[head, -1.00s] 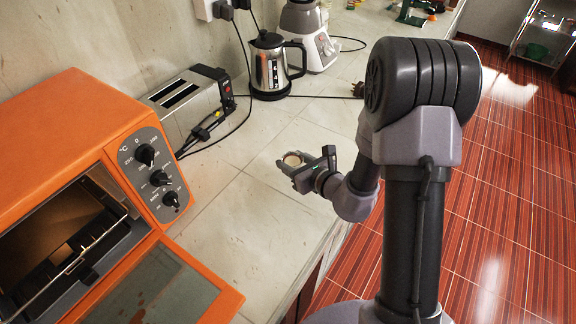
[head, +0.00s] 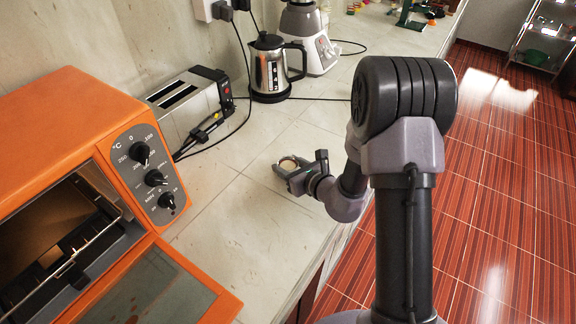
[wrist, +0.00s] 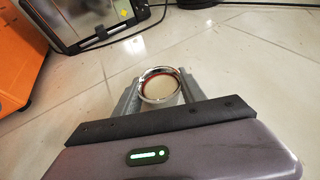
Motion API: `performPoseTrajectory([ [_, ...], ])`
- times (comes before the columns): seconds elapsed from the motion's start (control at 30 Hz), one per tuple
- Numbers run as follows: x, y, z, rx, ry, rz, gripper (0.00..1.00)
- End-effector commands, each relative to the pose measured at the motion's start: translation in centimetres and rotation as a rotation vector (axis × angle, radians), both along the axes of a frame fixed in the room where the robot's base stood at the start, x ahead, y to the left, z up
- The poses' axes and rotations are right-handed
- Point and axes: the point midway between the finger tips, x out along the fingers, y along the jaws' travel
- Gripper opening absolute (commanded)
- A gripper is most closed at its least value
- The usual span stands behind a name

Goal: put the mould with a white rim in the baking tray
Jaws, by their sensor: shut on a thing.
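A small round mould (wrist: 159,86) with a bright, pale rim, a thin red line inside it and a cream inside sits between the fingers of my gripper (wrist: 158,92). In the head view the mould (head: 289,163) shows as a small pale ring at the end of my gripper (head: 288,170), over the counter right of the oven. The gripper is shut on it. Its underside is hidden. A dark, tray-like thing (head: 92,234) shows partly inside the oven; I cannot tell surely that it is the baking tray.
The orange oven (head: 60,110) stands at left with its door (head: 150,290) open downward and a wire bar across its mouth. A toaster (head: 185,105), kettle (head: 270,70), blender (head: 308,40) and black cables line the wall. The counter between oven and gripper is clear.

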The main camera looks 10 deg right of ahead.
Motion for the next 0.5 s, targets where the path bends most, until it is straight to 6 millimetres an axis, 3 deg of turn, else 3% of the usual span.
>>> performPoseTrajectory([
  [0.03, 0.00, 0.00, -0.09, 0.000, 0.000, 0.000, 0.54],
  [0.1, 0.01, 0.00, -0.04, 0.000, 0.000, 0.000, 0.67],
  [0.13, 0.00, 0.00, -0.03, 0.000, 0.000, 0.000, 0.70],
  [0.5, -0.55, -0.32, 0.78, 0.000, 0.000, -0.002, 0.70],
])
